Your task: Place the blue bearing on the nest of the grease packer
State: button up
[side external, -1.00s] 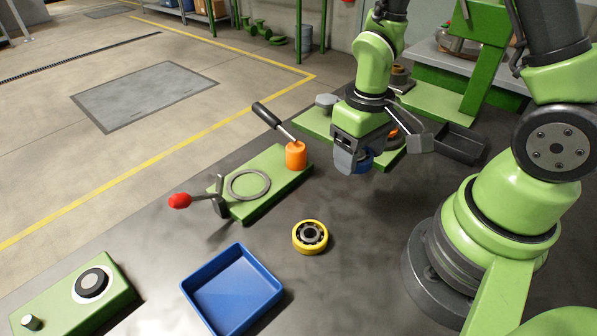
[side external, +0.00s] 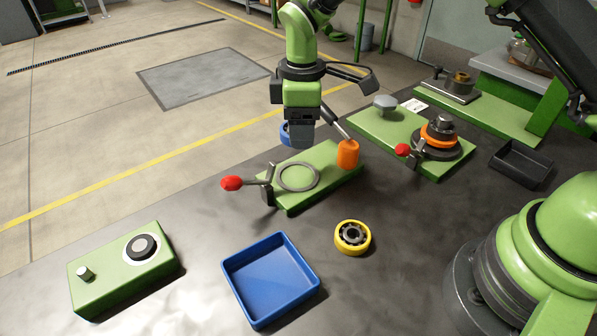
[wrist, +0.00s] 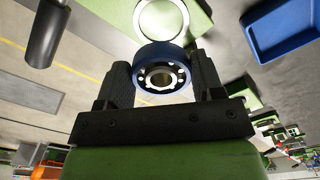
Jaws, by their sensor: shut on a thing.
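My gripper (side external: 301,134) is shut on the blue bearing (side external: 286,133), which also shows between the fingers in the wrist view (wrist: 162,72). The bearing has a blue outer ring and light balls around a dark bore. The gripper hangs above the far side of a green fixture, apart from its nest. This fixture, which I take as the grease packer (side external: 330,158), has a flat grey ring nest (side external: 299,177), an orange cylinder (side external: 348,153) with a lever, and a red-knobbed clamp (side external: 232,183). The nest ring looks empty; it shows beyond the bearing in the wrist view (wrist: 165,38).
A yellow bearing (side external: 352,238) lies on the dark table near an empty blue tray (side external: 270,279). Another green fixture (side external: 375,128) holds an orange ring (side external: 439,134) at right.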

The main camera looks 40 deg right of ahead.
aim_at(301, 176)
notch_tip(301, 176, down, 9)
jog(key=shift+f, duration=0.1)
dwell(0.3)
jog(key=shift+f, duration=0.1)
jog(key=o, duration=1)
jog(key=shift+o, duration=0.2)
